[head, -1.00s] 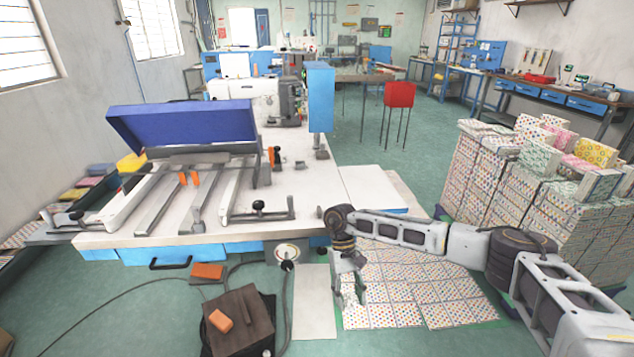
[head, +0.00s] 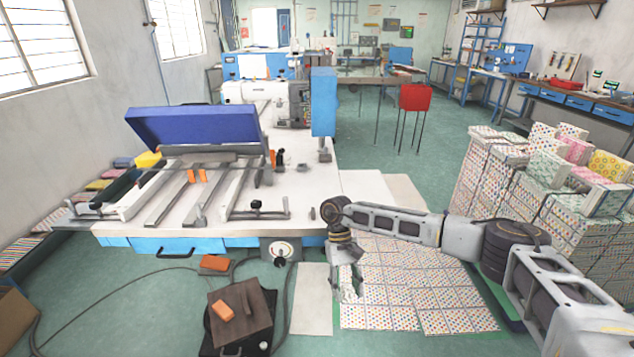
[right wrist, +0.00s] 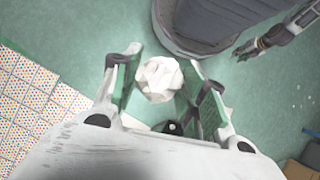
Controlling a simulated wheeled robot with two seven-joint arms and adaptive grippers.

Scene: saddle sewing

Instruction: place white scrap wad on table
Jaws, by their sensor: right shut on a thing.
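The white scrap wad (right wrist: 158,79) is a crumpled, faceted ball between the green-padded fingers of my right gripper (right wrist: 165,92) in the right wrist view. My right gripper (head: 348,288) is shut on it. The table (head: 300,188) has a broad white top with a blue front. My left gripper (right wrist: 258,47) shows small at the upper right of the wrist view; its jaw state is unclear.
A blue cover (head: 195,127) and metal rails occupy the table's left part. Its right part has bare white top. A dark box (head: 240,322) with an orange block stands on the floor in front. Stacked patterned packs (head: 560,215) stand at the right.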

